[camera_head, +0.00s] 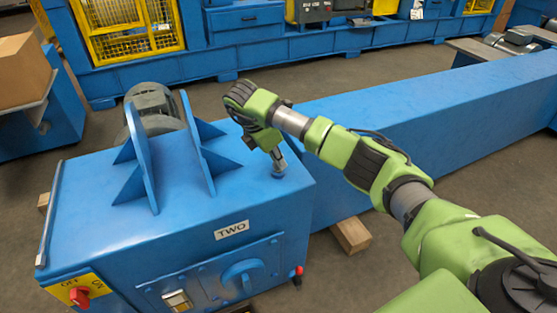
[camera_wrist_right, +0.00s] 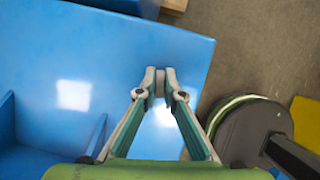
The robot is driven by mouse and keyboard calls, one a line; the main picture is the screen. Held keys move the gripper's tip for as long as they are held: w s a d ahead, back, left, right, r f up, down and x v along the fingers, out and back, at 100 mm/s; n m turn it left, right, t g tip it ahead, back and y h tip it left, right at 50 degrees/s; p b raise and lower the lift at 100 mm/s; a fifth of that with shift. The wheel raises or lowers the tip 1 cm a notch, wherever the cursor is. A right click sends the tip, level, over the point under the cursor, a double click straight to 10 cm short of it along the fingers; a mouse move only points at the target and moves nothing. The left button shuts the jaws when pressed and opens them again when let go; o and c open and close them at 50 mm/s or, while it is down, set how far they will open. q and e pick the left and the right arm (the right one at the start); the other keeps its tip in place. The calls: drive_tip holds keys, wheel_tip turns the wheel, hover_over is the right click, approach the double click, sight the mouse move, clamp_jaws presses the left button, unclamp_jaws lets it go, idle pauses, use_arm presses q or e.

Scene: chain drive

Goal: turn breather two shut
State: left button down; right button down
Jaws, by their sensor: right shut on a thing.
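The blue housing labelled TWO (camera_head: 231,230) stands at the lower left of the head view. Breather two (camera_head: 278,174) is a small grey fitting on the housing's top, near its right end. My right gripper (camera_head: 279,165) points down over it, with its fingertips shut on it. In the right wrist view the fingertips of my right gripper (camera_wrist_right: 160,78) are close together above the blue top, and they largely hide the breather. I cannot tell how far the breather is turned. My left gripper is not in view.
Blue upright brackets (camera_head: 142,150) and a grey motor (camera_head: 150,105) stand left of the gripper. A long blue beam (camera_head: 420,110) runs off to the right. A red switch (camera_head: 79,296) on a yellow plate is at the lower left. The top around the breather is clear.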

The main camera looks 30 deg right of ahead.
drive_tip(key=shift+r+m+g, duration=0.15)
drive_tip(key=shift+m+g, duration=0.15)
drive_tip(key=shift+m, duration=0.6)
drive_tip(key=shift+w, duration=0.1)
drive_tip(key=c, duration=2.2)
unclamp_jaws()
drive_tip(key=shift+o, duration=0.2)
drive_tip(key=v, duration=1.2)
